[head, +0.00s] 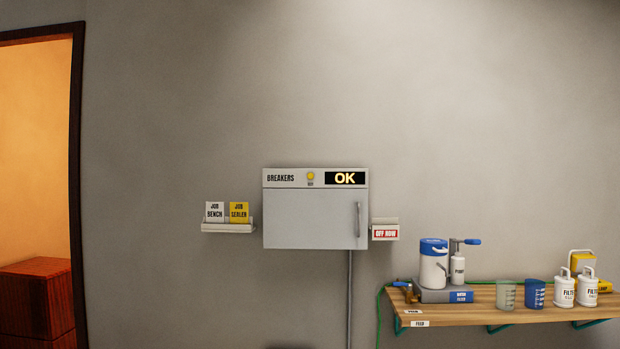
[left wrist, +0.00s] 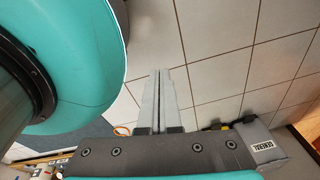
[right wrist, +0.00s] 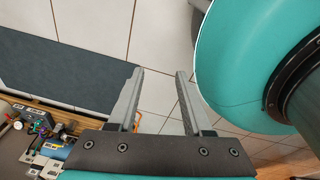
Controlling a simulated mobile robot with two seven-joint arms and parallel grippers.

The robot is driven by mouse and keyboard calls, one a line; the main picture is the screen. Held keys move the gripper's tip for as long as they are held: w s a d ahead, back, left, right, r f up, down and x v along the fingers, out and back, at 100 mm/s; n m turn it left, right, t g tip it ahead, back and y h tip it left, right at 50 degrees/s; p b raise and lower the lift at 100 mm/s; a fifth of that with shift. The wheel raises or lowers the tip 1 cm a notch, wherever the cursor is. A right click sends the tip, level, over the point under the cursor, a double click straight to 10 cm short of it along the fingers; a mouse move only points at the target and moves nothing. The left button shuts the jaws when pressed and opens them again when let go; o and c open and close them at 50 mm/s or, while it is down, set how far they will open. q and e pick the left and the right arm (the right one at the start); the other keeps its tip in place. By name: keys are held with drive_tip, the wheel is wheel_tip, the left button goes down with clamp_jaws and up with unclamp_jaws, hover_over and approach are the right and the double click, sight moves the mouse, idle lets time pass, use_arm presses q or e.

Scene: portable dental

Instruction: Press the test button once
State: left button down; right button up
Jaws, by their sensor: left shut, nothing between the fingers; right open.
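A grey breaker box (head: 310,215) hangs on the wall in the head view. Its door is closed, with a handle at the right. On its top strip sits a small round yellow button (head: 310,176) with a tiny label below it, too small to read surely. Beside the button a black display (head: 345,178) reads OK. My left gripper (left wrist: 160,75) is shut and empty in the left wrist view, above a tiled floor. My right gripper (right wrist: 160,74) is open and empty in the right wrist view. Neither gripper shows in the head view, and both are away from the box.
A small shelf (head: 228,228) with white and yellow job cards is left of the box. A red-labelled OFF NOW holder (head: 385,231) is right of it. A wooden shelf (head: 470,313) with a pump unit, cups and filter canisters stands at lower right. A doorway is at far left.

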use_arm(q)
drive_tip(key=s+d+r+p, duration=0.2)
drive_tip(key=r+p, duration=0.5)
drive_tip(key=s+d+r+g+p, duration=0.1)
drive_tip(key=s+r+p, duration=0.1)
drive_tip(key=r+p, duration=0.5)
drive_tip(key=shift+s+d+r+h+p, duration=0.25)
drive_tip(key=shift+s+d+h+p, duration=0.1)
drive_tip(key=shift+p, duration=0.1)
use_arm(e)
drive_tip(key=s+a+r, duration=0.2)
drive_tip(key=r, duration=0.5)
drive_tip(key=s+a+r+g, duration=0.1)
drive_tip(key=s+r, duration=0.1)
drive_tip(key=r, duration=0.5)
drive_tip(key=shift+s+a+r+y, duration=0.25)
drive_tip(key=shift+s+a+y, duration=0.05)
drive_tip(key=shift+a, duration=0.1)
use_arm(q)
drive_tip(key=shift+w, duration=0.2)
use_arm(e)
drive_tip(key=shift+w, duration=0.15)
